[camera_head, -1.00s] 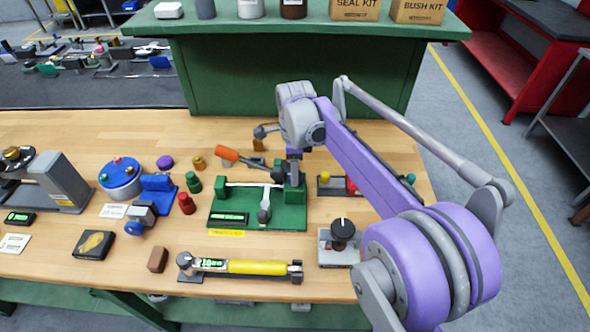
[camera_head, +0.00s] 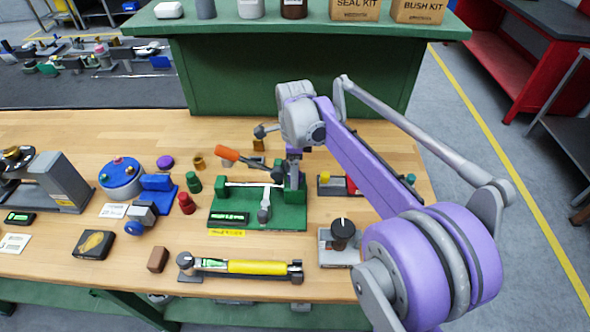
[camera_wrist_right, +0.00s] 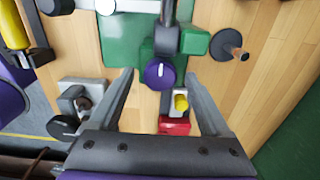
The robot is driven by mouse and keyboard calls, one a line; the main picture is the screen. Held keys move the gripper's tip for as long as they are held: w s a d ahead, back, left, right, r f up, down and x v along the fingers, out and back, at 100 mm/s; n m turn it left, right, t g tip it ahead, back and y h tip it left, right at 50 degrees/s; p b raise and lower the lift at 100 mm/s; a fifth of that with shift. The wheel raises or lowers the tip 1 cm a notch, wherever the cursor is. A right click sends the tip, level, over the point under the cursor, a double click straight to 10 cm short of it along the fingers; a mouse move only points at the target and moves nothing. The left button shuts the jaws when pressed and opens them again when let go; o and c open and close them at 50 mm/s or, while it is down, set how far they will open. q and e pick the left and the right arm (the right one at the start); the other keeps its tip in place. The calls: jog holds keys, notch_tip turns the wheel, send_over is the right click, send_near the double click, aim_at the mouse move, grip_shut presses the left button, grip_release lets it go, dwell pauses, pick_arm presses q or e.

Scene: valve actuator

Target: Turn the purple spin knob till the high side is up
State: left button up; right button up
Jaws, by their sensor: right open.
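The purple spin knob (camera_wrist_right: 159,75) sits on the near end of a green fixture in the right wrist view, with a white mark on its face pointing to the upper side of that picture. My right gripper (camera_wrist_right: 161,78) is open, its two fingertips on either side of the knob with gaps to it. In the head view the green fixture (camera_head: 243,208) lies mid-bench, and my right gripper (camera_head: 294,178) is at its right end. The knob is not clearly visible there. My left gripper is out of view.
An orange-handled tool (camera_head: 227,153) lies behind the fixture. A black knob on a grey base (camera_head: 342,232) stands to the right, and a yellow level-like tool (camera_head: 250,267) lies in front. Yellow and red pieces (camera_wrist_right: 176,110) sit close to my right fingers. Several small parts crowd the left.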

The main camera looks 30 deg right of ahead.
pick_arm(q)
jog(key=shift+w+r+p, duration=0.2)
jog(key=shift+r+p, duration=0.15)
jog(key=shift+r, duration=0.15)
pick_arm(e)
notch_tip(320, 180, up, 11)
jog(key=shift+f, duration=0.15)
